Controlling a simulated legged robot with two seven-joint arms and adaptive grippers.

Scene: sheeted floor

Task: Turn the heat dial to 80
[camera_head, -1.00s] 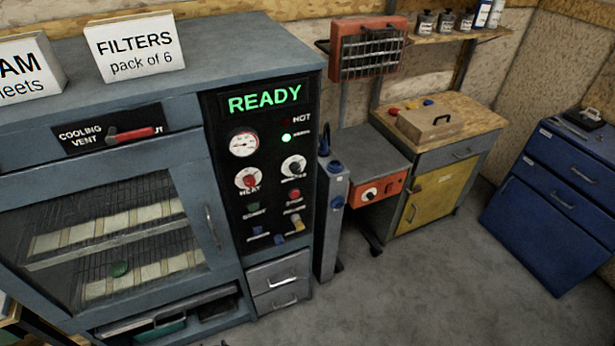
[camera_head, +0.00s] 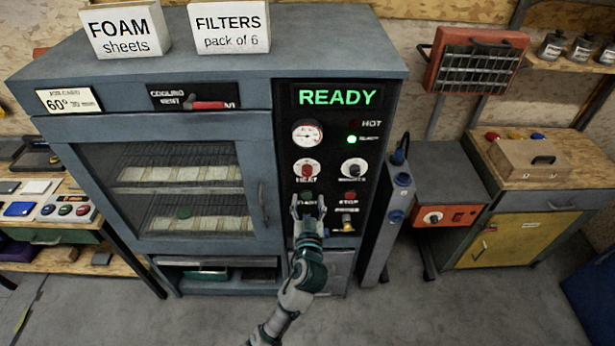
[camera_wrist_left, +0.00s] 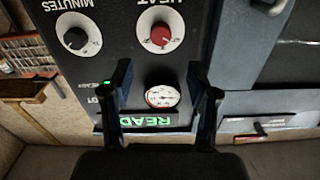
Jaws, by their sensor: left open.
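The heat dial (camera_head: 306,170) is a red knob on a white round plate, on the black panel of the grey-blue oven. It also shows, upside down, in the left wrist view (camera_wrist_left: 160,33). My left gripper (camera_head: 308,200) is open and empty in front of the panel, just below the dial in the head view. In the left wrist view its two fingers (camera_wrist_left: 161,82) stand apart, with the dial beyond the tips and not touched. The dial's scale marks are too small to read. My right gripper is not in view.
A black minutes dial (camera_head: 354,169) sits right of the heat dial, with a gauge (camera_head: 307,133) above. Green and red buttons lie below. The display (camera_head: 338,96) reads READY. A grey post (camera_head: 390,225) stands right of the oven. Floor in front is open.

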